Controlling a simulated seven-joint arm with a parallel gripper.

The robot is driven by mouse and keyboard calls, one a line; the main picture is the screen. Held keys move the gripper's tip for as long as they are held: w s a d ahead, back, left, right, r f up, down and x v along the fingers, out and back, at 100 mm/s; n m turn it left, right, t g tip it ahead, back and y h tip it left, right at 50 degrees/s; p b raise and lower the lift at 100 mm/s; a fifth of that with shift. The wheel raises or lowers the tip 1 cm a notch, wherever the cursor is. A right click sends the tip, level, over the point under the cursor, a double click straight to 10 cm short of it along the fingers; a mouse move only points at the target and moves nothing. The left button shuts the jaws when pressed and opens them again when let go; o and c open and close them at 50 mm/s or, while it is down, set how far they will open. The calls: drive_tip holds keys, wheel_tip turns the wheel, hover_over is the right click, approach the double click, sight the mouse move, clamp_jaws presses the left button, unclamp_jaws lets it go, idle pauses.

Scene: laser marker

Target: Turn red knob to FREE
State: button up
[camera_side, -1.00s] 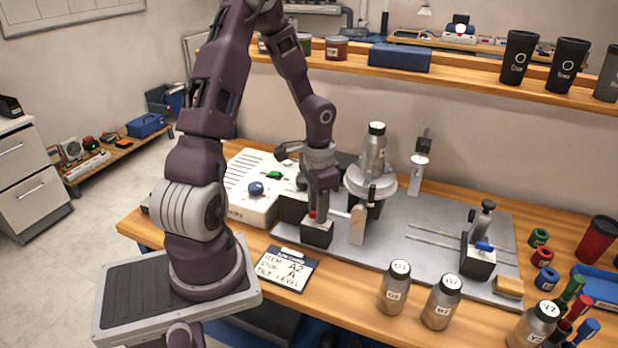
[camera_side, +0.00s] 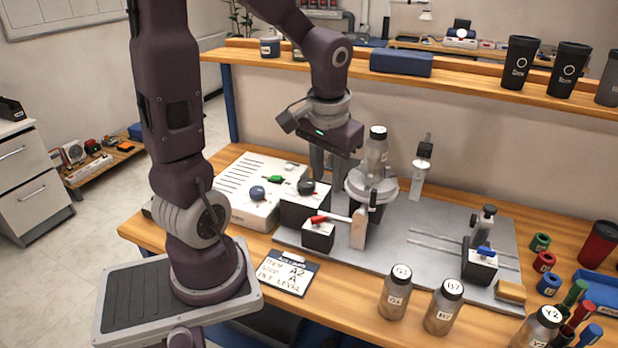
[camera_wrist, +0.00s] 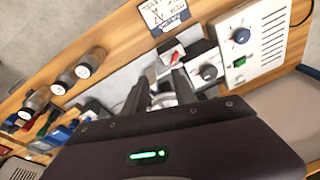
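The red knob (camera_side: 318,219) sits on top of a small black-and-white block (camera_side: 318,238) at the front left of the grey plate. It also shows in the wrist view (camera_wrist: 176,57), with its lever toward the upper middle. Its labels are too small to read. My gripper (camera_side: 329,165) is raised above and behind the red knob, apart from it, near the bottle on the round stand. In the wrist view, my gripper's two fingers (camera_wrist: 163,90) stand apart with nothing held between them.
A black knob (camera_side: 306,187) on a box stands just behind the red knob. A white control box (camera_side: 242,200) with blue and green knobs is at left. A bottle (camera_side: 376,155) stands on a round stand (camera_side: 388,190). A blue-levered block (camera_side: 480,265) is at right. A label card (camera_side: 287,273) lies in front.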

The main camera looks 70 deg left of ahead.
drive_tip(key=s+d+r+m+t+h, duration=0.1)
drive_tip(key=s+d+r+m+t, duration=0.2)
drive_tip(key=s+d+r, duration=0.4)
drive_tip(key=s+d+m, duration=0.1)
drive_tip(key=d, duration=0.2)
drive_tip(key=shift+d+r+m+t, duration=0.2)
drive_tip(key=shift+d+m+t, duration=0.2)
